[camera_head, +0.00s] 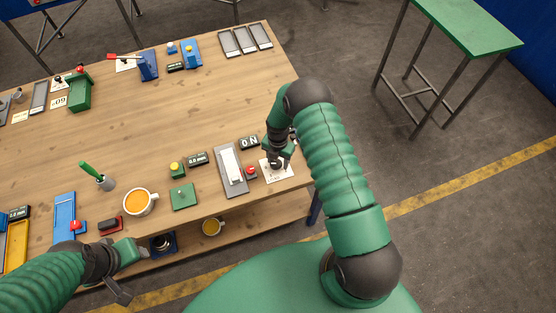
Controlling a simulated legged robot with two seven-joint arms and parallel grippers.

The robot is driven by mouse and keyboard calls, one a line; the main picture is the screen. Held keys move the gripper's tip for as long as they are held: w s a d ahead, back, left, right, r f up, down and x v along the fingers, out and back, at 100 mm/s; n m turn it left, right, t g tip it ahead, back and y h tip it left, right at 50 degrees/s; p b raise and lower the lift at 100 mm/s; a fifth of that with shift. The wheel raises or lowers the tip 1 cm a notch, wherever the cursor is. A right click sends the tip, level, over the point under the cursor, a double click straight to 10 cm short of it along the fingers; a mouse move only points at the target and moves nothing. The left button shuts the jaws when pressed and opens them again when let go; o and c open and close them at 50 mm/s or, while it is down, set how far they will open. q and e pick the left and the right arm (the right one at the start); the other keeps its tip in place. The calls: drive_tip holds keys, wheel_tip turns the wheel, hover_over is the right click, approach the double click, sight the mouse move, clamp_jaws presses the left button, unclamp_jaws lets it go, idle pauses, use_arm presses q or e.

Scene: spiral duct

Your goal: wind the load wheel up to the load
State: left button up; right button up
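My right gripper (277,159) points down at the right end of the wooden table, over a dark round part (277,166) on a white card (285,175). This part may be the load wheel; the gripper and wrist hide much of it, and I cannot tell whether the fingers touch or grip it. A black display (250,142) just behind and to the left seems to read "0 N". My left gripper (122,272) is at the table's front edge, lower left, away from the wheel.
Left of the card are a red button (251,172), a grey slide panel (231,170), a green plate (183,196) and a display (197,159). The table's middle is clear.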

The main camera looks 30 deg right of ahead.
drive_tip(key=shift+c, duration=1.2)
drive_tip(key=shift+a+r, duration=0.15)
drive_tip(key=shift+a, duration=0.55)
drive_tip(key=c, duration=0.7)
use_arm(q)
drive_tip(key=shift+a, duration=0.3)
use_arm(e)
drive_tip(key=shift+d, duration=0.2)
use_arm(q)
drive_tip(key=shift+f, duration=0.15)
